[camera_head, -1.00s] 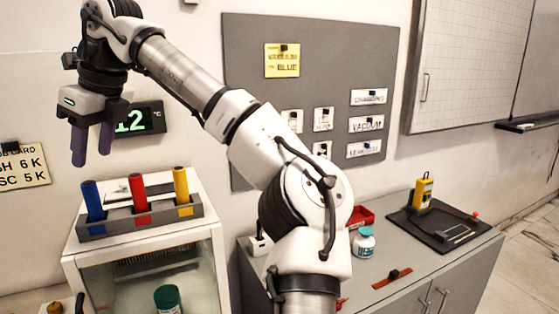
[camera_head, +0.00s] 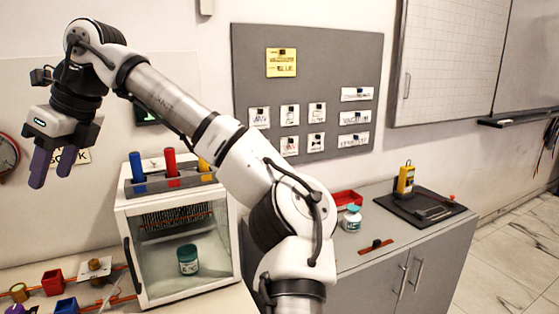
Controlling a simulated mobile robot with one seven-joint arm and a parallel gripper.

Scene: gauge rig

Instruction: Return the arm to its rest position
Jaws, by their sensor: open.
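My gripper (camera_head: 53,166) hangs at the upper left of the head view, fingers pointing down. Its two purple-grey fingers are apart and nothing is between them. My arm reaches from the lower middle up to the left, bent at the elbow, in front of the wall and the grey board. The gripper is left of the white cabinet (camera_head: 128,240) and appears clear of it. It covers part of a card (camera_head: 83,156) on the wall.
Blue (camera_head: 137,172), red (camera_head: 171,165) and yellow cylinders stand in a rack on the cabinet; my arm partly hides the yellow one. A teal-lidded jar (camera_head: 188,260) is inside. Small coloured blocks (camera_head: 52,283) lie lower left. A grey counter (camera_head: 400,232) holds a yellow device (camera_head: 405,180).

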